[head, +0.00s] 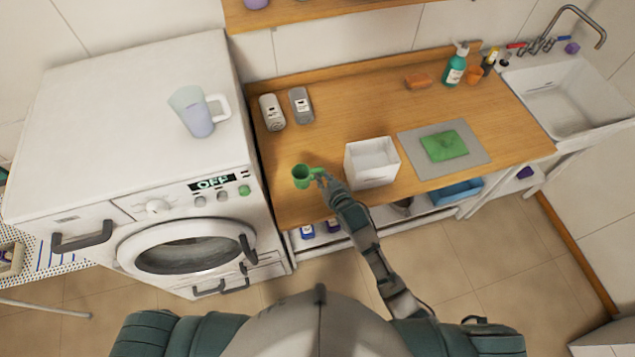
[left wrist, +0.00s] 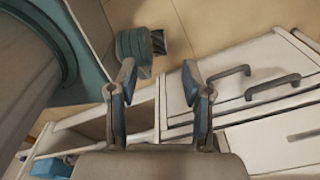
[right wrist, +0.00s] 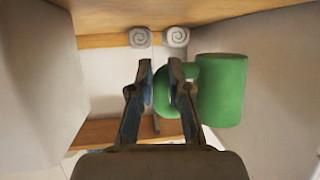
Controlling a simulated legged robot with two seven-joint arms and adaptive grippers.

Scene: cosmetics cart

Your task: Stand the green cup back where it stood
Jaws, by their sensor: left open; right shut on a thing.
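The green cup (head: 302,176) is at the front left part of the wooden counter, near its front edge and the washing machine. My right gripper (head: 322,176) is shut on the cup's handle. In the right wrist view the green cup (right wrist: 222,90) is to the right of the right gripper (right wrist: 160,85), with its handle between the fingers. I cannot tell whether the cup's base touches the counter. My left gripper (left wrist: 158,80) is open and empty in the left wrist view, low by the washing machine's drawer handles; it is not seen in the head view.
A white box (head: 371,163) stands just right of the cup. Two canisters (head: 286,108) are behind it. A grey mat (head: 470,160) with a green cloth (head: 443,146) lies further right. The washing machine (head: 130,130) on the left bears a translucent jug (head: 195,112). Counter between cup and canisters is clear.

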